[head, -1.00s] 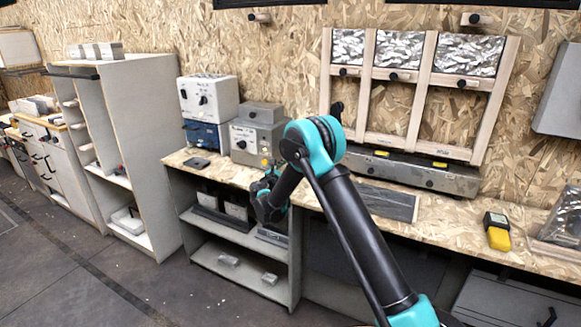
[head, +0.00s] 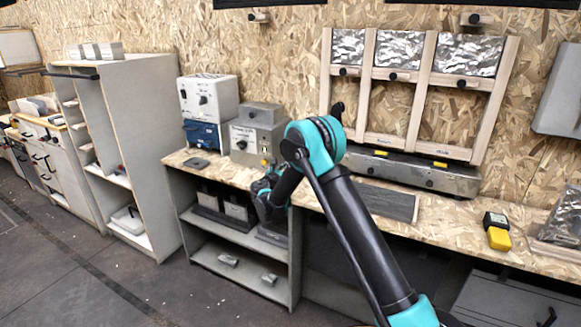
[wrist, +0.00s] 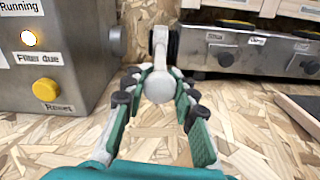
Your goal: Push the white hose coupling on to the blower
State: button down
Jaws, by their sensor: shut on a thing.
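The white hose coupling (wrist: 159,88) is between the fingers of my gripper (wrist: 157,98) in the wrist view, with a rounded near end and a pale stem reaching away from me. A dark round part (wrist: 174,45) shows just right of the stem; I cannot tell if they are joined. The blower appears to be the grey box (wrist: 62,85) at left, with a lit lamp and a yellow reset button. A gap shows between stub and coupling. In the head view my arm hides the coupling.
A long metal unit (wrist: 245,52) with labels and knobs stands at the back right. A dark flat panel (head: 385,201) lies on the wooden bench (head: 455,228). A yellow meter (head: 498,236) is farther right. Bench around my gripper is mostly clear.

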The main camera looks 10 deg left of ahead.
jog(key=a, duration=0.2)
jog(key=w+a, duration=0.1)
jog(key=a, duration=0.1)
jog(key=w+a, duration=0.1)
jog(key=a, duration=0.1)
jog(key=c, duration=1.2)
grip_release()
jog(key=shift+o, duration=0.2)
jog(key=shift+d, duration=0.1)
